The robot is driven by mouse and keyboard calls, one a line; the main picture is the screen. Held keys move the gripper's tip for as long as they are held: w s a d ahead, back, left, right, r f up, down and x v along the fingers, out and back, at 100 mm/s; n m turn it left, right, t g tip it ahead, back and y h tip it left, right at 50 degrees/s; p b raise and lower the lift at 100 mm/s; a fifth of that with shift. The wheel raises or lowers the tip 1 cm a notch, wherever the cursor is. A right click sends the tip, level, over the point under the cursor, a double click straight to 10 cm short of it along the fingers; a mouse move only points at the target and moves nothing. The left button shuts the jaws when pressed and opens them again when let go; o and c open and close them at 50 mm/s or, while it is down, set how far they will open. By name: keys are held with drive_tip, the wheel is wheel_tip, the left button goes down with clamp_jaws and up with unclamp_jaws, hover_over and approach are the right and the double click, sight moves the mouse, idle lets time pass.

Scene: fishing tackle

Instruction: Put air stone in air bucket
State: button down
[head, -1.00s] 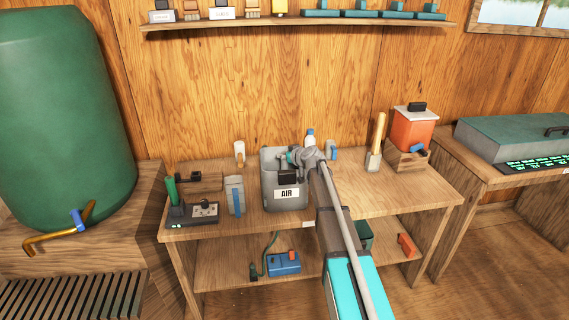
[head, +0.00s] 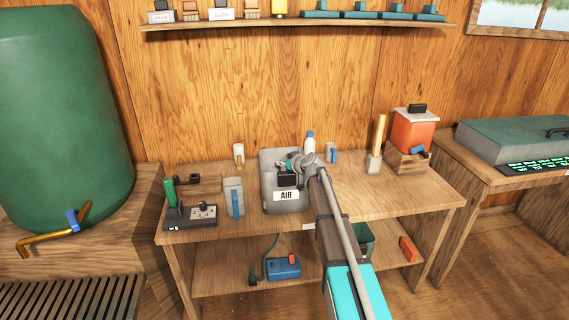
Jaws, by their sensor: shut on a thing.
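The air bucket (head: 268,201) is a grey bin with a white AIR label, standing upright on the bench near its middle. My gripper (head: 286,178) reaches in from the right and is at the bucket's mouth, its dark end just above the label in the picture. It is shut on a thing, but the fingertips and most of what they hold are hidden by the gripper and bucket. I cannot make out the air stone's shape or how deep it sits.
A white bottle (head: 310,147) is behind my arm. An orange container (head: 412,132) stands at the right. A blue box (head: 284,268) is on the lower shelf.

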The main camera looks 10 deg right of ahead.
drive_tip(key=shift+s+f, duration=0.15)
drive_tip(key=shift+s, duration=0.1)
drive_tip(key=shift+c, duration=2)
unclamp_jaws()
drive_tip(key=shift+w+r+p, duration=0.2)
drive_tip(key=shift+r+p, duration=0.25)
drive_tip(key=shift+p, duration=0.05)
drive_tip(key=p+v, duration=0.4)
drive_tip(key=v, duration=0.8)
